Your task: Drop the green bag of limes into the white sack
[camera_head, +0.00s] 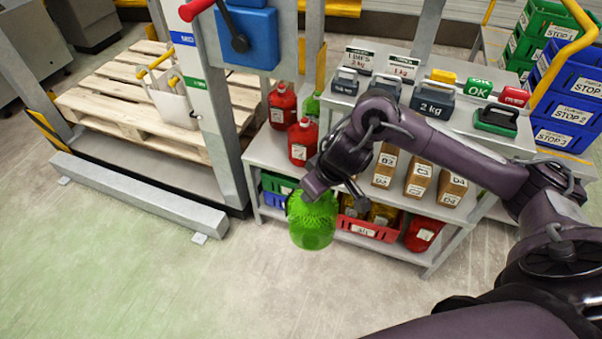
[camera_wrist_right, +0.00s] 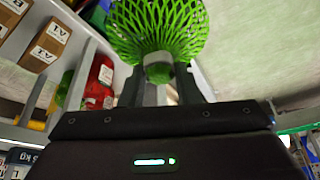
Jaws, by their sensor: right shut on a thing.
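The green bag of limes (camera_head: 312,222), a bright green net bag, hangs below my right gripper (camera_head: 312,190) in front of the shelf unit. In the right wrist view my right gripper (camera_wrist_right: 160,88) is shut on the neck of the green net bag (camera_wrist_right: 160,25), which flares out beyond the fingertips. What looks like the white sack (camera_head: 174,102), with yellow handles, stands on the wooden pallet at the upper left, apart from the bag and partly behind a grey post. My left gripper is not in view.
A grey post (camera_head: 218,130) with a blue box stands between the bag and the pallet (camera_head: 105,110). The shelf (camera_head: 262,150) holds red jugs (camera_head: 302,142), cartons and weights. A grey floor rail (camera_head: 135,195) runs before the pallet. Front floor is clear.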

